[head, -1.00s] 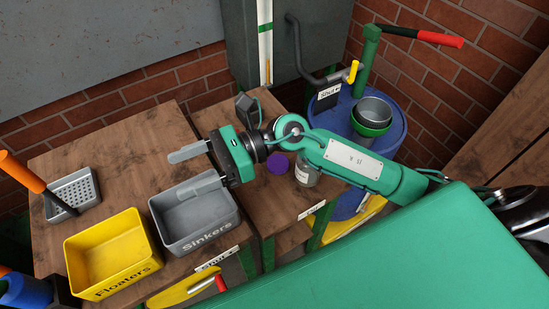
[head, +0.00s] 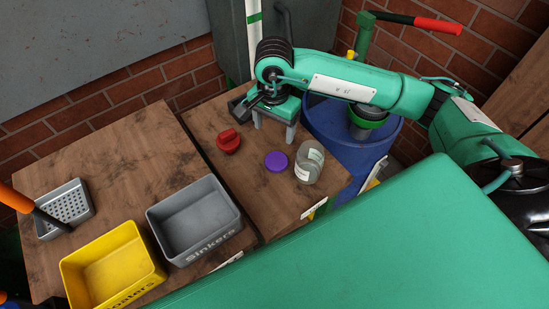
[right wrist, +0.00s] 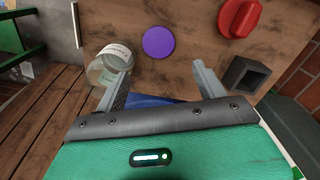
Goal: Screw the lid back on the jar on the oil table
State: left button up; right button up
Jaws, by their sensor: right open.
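The jar (head: 309,167) is clear glass with a white label and stands on the wooden oil table near its right edge. Its purple lid (head: 276,161) lies flat on the table just left of the jar, apart from it. My right gripper (head: 275,128) is open and empty, pointing down behind the lid and jar. In the right wrist view, the lid (right wrist: 158,42) shows between and beyond the fingertips (right wrist: 163,62), and the left finger partly overlaps the jar (right wrist: 108,66). My left gripper is not in view.
A red knob-like object (head: 229,140) sits left of the lid, with a dark square holder (right wrist: 246,76) near it. A blue drum (head: 335,130) stands behind the jar. Grey (head: 225,222) and yellow (head: 150,262) bins are on the left table. The oil table's front left is clear.

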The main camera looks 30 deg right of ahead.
jog(key=p, duration=0.1)
send_over(275, 161)
notch_tip(275, 161, down, 8)
jog(key=shift+a+f, duration=0.15)
jog(key=shift+f, duration=0.35)
notch_tip(275, 161, down, 4)
jog(key=shift+s+f+p, duration=0.1)
jog(key=shift+s+p, duration=0.05)
jog(key=shift+p, duration=0.8)
jog(key=shift+f, duration=0.2)
jog(key=c, duration=0.7)
jog(key=shift+c, duration=0.2)
pick_arm(q)
jog(key=s, duration=0.5)
pick_arm(e)
jog(key=shift+r, duration=0.5)
pick_arm(q)
jog(key=shift+w+a+b, duration=0.15)
jog(key=shift+w+b, duration=1.25)
jog(key=shift+w, duration=1.1)
pick_arm(e)
notch_tip(275, 161, up, 19)
